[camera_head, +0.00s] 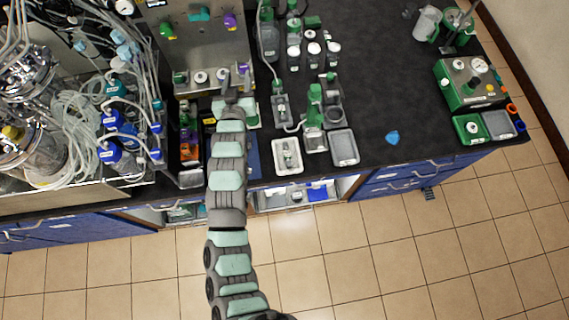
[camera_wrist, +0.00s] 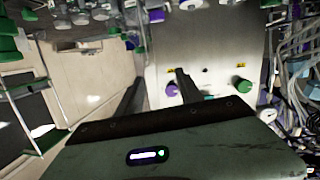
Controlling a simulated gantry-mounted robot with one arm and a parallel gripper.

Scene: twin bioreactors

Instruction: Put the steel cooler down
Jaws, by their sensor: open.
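My gripper (camera_head: 233,76) is at the front of a steel panel unit (camera_head: 198,45) on the dark bench. In the wrist view my gripper (camera_wrist: 160,76) has its two fingers apart, with nothing visibly held between them. The panel's face (camera_wrist: 215,45) lies beyond the fingertips, with a purple knob (camera_wrist: 171,90) and a green knob (camera_wrist: 242,85). I cannot pick out the steel cooler for certain in either view. My arm hides part of the bench beneath it.
Glass vessels, tubing and blue-capped bottles (camera_head: 112,119) crowd the left. A white tray (camera_head: 275,158) and a grey tray (camera_head: 344,147) sit near the front edge. Green-capped bottles (camera_head: 315,97) stand right of my gripper.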

